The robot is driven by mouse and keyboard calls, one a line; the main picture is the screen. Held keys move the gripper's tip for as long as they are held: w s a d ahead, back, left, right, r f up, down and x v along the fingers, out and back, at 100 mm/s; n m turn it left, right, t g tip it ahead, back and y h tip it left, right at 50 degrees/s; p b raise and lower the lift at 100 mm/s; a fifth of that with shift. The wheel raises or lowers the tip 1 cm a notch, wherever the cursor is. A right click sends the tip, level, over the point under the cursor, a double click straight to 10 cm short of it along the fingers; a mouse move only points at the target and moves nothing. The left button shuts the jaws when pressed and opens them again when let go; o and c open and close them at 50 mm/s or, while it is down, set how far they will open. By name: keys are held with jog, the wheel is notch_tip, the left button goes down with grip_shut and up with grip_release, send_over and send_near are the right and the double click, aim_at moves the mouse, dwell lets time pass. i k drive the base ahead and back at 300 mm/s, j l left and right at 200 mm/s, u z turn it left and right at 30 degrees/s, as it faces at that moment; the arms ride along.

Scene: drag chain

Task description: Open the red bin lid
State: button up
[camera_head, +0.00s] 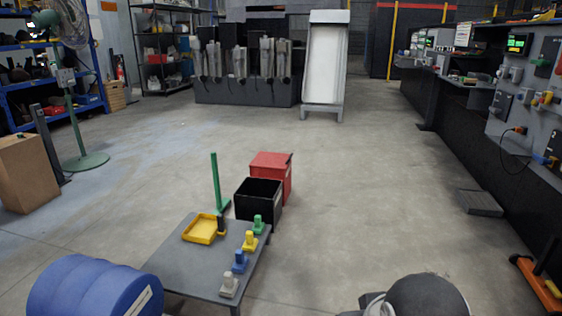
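The red bin (283,182) stands on the floor near the middle of the view, just behind a black bin. Its red lid (271,160) appears to lie shut over the top. The lower front of the red bin is hidden by the black bin. A dark rounded part of my own body shows at the bottom right edge. My gripper cannot be made out in this view, and nothing of it is seen near the red bin.
An open black bin (259,197) stands in front of the red bin. A low grey table (205,258) holds a yellow tray (200,229) and several coloured pieces. Floor right of the bins is clear.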

aim_at(265, 160)
jog(key=i+l, duration=0.15)
jog(key=i, duration=0.4)
jog(key=i+l, duration=0.2)
jog(key=i, duration=0.4)
jog(key=i+l, duration=0.15)
jog(key=i, duration=0.4)
jog(key=i+l, duration=0.2)
jog(key=i, duration=0.4)
jog(key=i+l, duration=0.15)
jog(key=i, duration=0.4)
jog(key=i+l, duration=0.15)
jog(key=i, duration=0.4)
jog(key=i+l, duration=0.2)
jog(key=i, duration=0.4)
jog(key=j+u, duration=0.05)
